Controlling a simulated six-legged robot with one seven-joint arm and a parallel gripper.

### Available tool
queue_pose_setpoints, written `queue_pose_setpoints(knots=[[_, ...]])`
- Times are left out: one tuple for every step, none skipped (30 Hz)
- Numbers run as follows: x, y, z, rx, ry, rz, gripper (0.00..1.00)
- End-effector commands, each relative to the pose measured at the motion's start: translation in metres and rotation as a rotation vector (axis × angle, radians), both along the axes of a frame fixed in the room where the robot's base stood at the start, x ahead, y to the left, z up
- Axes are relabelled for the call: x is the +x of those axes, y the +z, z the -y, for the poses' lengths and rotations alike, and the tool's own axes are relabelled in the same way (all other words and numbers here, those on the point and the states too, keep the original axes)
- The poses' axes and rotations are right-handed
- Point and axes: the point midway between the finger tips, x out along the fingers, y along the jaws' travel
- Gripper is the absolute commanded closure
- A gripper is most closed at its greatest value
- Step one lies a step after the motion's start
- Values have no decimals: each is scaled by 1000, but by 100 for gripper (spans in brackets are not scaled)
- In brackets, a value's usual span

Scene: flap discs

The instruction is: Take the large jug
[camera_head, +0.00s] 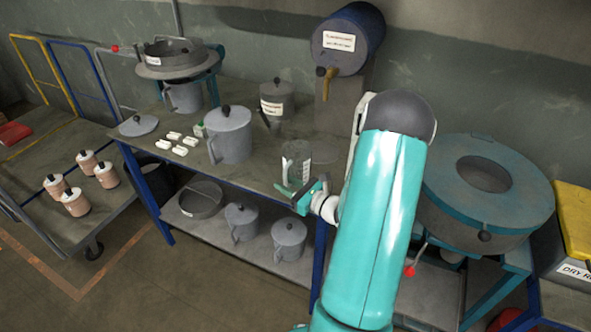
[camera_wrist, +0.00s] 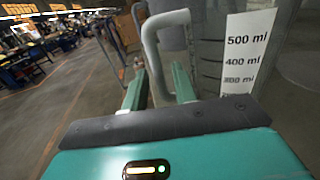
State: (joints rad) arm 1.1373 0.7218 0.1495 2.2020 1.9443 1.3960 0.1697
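A large grey jug (camera_head: 230,138) with a black-knobbed lid and a side handle stands upright on the bench. A smaller measuring jug (camera_head: 297,160) stands to its right, by the front edge. In the wrist view, a jug with a scale label marked 500, 400 and 300 ml (camera_wrist: 242,55) fills the right side. Its grey handle (camera_wrist: 153,62) lies between the two teal fingers of my gripper (camera_wrist: 158,84). The fingers look apart, with gaps beside the handle. In the head view, my gripper (camera_head: 303,190) is just in front of the measuring jug.
White blocks (camera_head: 172,144), a loose lid (camera_head: 138,125) and a labelled lidded pot (camera_head: 276,100) are on the bench. Lidded jugs (camera_head: 289,240) and a pan (camera_head: 201,199) sit on the lower shelf. A round teal-rimmed machine (camera_head: 450,190) stands right of my arm.

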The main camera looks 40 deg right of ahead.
Motion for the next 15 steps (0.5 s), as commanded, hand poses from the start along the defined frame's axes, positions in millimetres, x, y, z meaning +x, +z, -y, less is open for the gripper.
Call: queue_pose_setpoints(knots=[[4, 0, -1, 0, 1, 0, 72], [6, 0, -1, 0, 0, 0, 72], [7, 0, -1, 1, -1, 0, 72], [7, 0, -1, 1, -1, -1, 72], [6, 0, -1, 1, -1, -1, 72], [6, 0, -1, 0, -1, -1, 72], [6, 0, -1, 0, -1, -1, 72], [6, 0, -1, 0, -1, -1, 72], [6, 0, -1, 0, -1, -1, 80], [6, 0, -1, 0, -1, -1, 86], [6, 0, -1, 0, -1, -1, 92], [6, 0, -1, 0, -1, 0, 99], [6, 0, -1, 0, -1, -1, 100], [6, 0, -1, 0, -1, -1, 100], [6, 0, -1, 0, -1, 0, 100]])
